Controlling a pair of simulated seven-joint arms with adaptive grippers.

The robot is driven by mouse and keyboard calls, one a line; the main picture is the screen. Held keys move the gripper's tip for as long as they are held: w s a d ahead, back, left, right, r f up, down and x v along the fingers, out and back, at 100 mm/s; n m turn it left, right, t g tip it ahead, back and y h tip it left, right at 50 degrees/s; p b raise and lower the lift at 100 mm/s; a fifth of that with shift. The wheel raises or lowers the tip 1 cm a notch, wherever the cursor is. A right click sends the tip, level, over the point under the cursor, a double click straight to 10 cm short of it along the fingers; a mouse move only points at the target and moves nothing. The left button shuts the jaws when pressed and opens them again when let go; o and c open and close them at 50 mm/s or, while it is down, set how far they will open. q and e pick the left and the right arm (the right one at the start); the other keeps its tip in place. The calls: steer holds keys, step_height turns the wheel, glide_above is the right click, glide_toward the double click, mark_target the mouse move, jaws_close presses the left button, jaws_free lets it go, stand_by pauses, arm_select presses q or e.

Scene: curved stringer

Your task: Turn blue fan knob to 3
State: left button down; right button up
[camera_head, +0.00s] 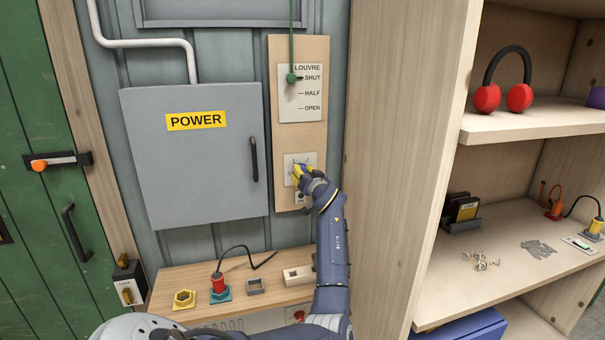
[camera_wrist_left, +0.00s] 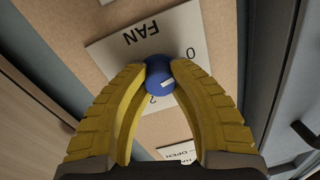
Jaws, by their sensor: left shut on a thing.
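The blue fan knob (camera_wrist_left: 159,74) sits on a pale plate (camera_wrist_left: 115,50) marked FAN, seen upside down in the wrist view. The digits 0 and 2 show beside the knob; other digits are hidden by the fingers. A short white mark on the knob points to the lower right in that view. My left gripper (camera_head: 300,174) has its yellow fingers shut on the knob, one on each side. In the head view the gripper covers the knob, and part of the plate (camera_head: 291,159) shows above it. My right gripper is not in view.
The louvre panel (camera_head: 300,100) with its green pull is above the fan plate. A grey POWER cabinet (camera_head: 200,160) stands to the left. A wooden shelf unit (camera_head: 400,150) rises close to the right. A narrow ledge (camera_head: 170,280) with small parts lies below.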

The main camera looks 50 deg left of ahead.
arm_select(q)
steer(key=m, duration=0.5)
steer(key=shift+f, duration=0.15)
steer(key=m, duration=0.5)
steer(key=shift+m+t, duration=0.3)
steer(key=shift+m, duration=0.1)
steer(key=m, duration=0.5)
steer(key=shift+s+m+t, duration=0.1)
steer(key=shift+m+t, duration=0.2)
steer(key=shift+m, duration=0.1)
steer(key=m, duration=0.5)
steer(key=shift+m+t, duration=0.3)
steer(key=shift+m, duration=0.1)
steer(key=m, duration=0.4)
steer(key=shift+a+m, duration=0.1)
steer(key=shift+m, duration=0.3)
steer(key=m, duration=0.5)
steer(key=shift+r+m+h, duration=0.2)
steer(key=shift+m+h, duration=0.1)
steer(key=shift+h, duration=0.1)
steer(key=m, duration=0.5)
steer(key=shift+r, duration=0.1)
steer(key=shift+r+m, duration=0.1)
steer(key=shift+m, duration=2.3)
